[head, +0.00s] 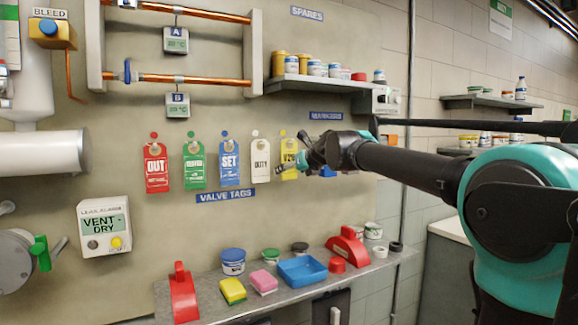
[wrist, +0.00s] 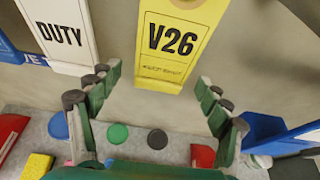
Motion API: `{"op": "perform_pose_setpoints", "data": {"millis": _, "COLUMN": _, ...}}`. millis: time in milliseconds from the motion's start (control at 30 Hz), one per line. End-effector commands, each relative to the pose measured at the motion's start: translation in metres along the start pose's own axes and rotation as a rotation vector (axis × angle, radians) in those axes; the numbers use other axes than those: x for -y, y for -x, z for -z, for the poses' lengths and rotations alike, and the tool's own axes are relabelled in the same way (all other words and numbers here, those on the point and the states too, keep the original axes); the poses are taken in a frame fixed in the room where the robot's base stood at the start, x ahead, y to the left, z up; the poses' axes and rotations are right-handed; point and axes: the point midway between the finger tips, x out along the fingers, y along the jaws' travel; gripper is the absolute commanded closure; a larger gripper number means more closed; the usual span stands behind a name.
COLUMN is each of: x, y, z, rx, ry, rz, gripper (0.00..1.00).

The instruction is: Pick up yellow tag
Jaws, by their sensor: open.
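The yellow tag (head: 290,160) hangs on the wall at the right end of the row of valve tags, partly hidden by my gripper in the head view. In the wrist view the yellow tag (wrist: 174,45) reads "V26" and hangs upright at the top, between and beyond the fingertips. My gripper (head: 296,165) reaches in from the right. In the wrist view my gripper (wrist: 158,88) is open, with a finger on each side of the tag's lower end and nothing between them. I cannot tell how far the fingertips are from the wall.
A white "DUTY" tag (wrist: 62,36) hangs just left of the yellow one. Blue (head: 229,163), green (head: 194,165) and red (head: 156,167) tags follow leftward. Something blue (wrist: 262,130) is close right of the right finger. A shelf (head: 210,298) below holds sponges, tubs and a blue tray (head: 303,270).

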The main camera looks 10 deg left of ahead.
Motion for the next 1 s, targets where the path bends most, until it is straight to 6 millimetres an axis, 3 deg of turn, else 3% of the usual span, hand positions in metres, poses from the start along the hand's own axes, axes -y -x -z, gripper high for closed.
{"op": "perform_pose_setpoints", "data": {"millis": 200, "x": 0.001, "y": -0.025, "z": 0.0, "rx": 0.0, "ry": 0.001, "rz": 0.0, "gripper": 0.22}}
{"op": "perform_pose_setpoints", "data": {"millis": 467, "x": 0.001, "y": -0.027, "z": 0.0, "rx": 0.0, "ry": 0.0, "rz": 0.0, "gripper": 0.22}}
{"op": "perform_pose_setpoints", "data": {"millis": 800, "x": 0.001, "y": -0.027, "z": 0.0, "rx": 0.0, "ry": 0.0, "rz": 0.0, "gripper": 0.63}}
{"op": "perform_pose_setpoints", "data": {"millis": 1000, "x": 0.001, "y": -0.027, "z": 0.0, "rx": 0.0, "ry": 0.0, "rz": 0.0, "gripper": 0.64}}
